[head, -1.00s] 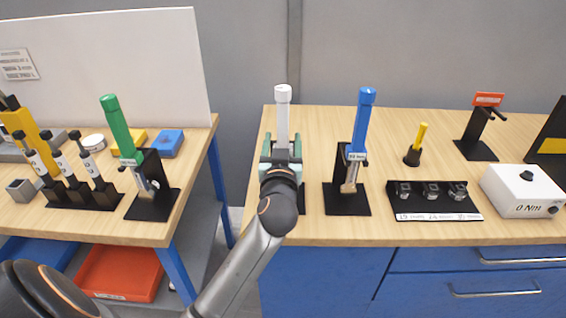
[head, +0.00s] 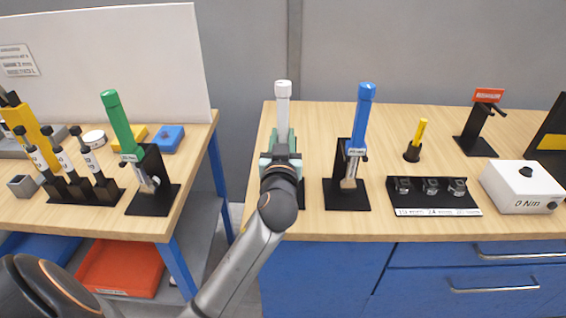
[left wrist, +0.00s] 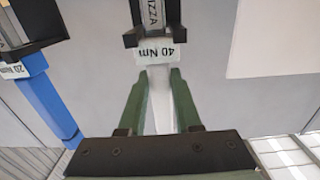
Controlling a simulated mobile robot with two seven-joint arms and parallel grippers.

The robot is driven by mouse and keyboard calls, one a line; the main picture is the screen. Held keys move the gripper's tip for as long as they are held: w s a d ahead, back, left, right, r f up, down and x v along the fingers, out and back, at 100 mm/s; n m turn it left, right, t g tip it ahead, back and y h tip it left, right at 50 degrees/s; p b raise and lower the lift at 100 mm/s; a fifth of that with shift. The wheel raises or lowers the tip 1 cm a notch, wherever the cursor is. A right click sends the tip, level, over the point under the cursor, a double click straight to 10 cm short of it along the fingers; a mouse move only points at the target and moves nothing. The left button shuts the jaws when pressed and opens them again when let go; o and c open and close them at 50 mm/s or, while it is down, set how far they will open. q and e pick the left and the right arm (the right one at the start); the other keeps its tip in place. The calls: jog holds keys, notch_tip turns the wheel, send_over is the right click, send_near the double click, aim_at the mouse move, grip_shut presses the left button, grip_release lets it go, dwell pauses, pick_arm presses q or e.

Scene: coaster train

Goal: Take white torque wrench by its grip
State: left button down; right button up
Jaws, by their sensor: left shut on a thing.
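The white torque wrench (head: 283,104) stands upright at the left end of the right bench, its lower part hidden behind my left gripper in the head view. My left gripper (head: 281,150) is at the wrench from the front. In the left wrist view, the green fingers (left wrist: 160,103) are shut on the white grip (left wrist: 161,85), just beside the "40 Nm" label (left wrist: 160,53). The wrench's metal shaft and a black holder part (left wrist: 152,36) show beyond the label. My right gripper is not in view.
A blue wrench (head: 361,120) in a black stand is close on the right. A green wrench (head: 120,125) stands on the left bench across a gap. Black socket tray (head: 435,210) and white torque tester (head: 523,187) are further right.

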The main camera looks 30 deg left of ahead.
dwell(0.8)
pick_arm(q)
jog(key=shift+r, duration=0.2)
jog(key=shift+r, duration=0.1)
